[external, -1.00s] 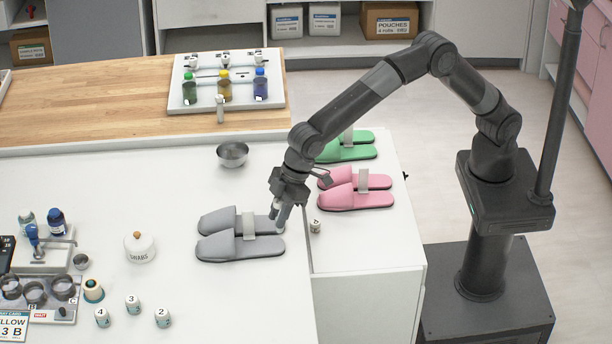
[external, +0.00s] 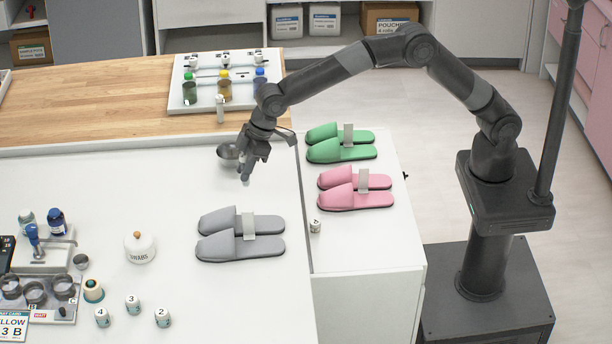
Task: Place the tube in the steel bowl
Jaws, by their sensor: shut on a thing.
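The steel bowl (external: 226,152) stands on the white counter near its back edge, partly hidden behind my gripper. My gripper (external: 246,174) is above the counter, just in front and to the right of the bowl, pointing down. It is shut on a small pale thing, which I take to be the tube (external: 245,179). Only a bit of it shows between the fingertips, and its shape is hard to make out. It is outside the bowl.
Grey slippers (external: 240,246) lie in front of my gripper. Pink slippers (external: 355,190) and green slippers (external: 340,150) lie to the right. A white rack with bottles (external: 225,88) stands behind the bowl. A swabs jar (external: 140,248) stands at left. The counter left of the bowl is clear.

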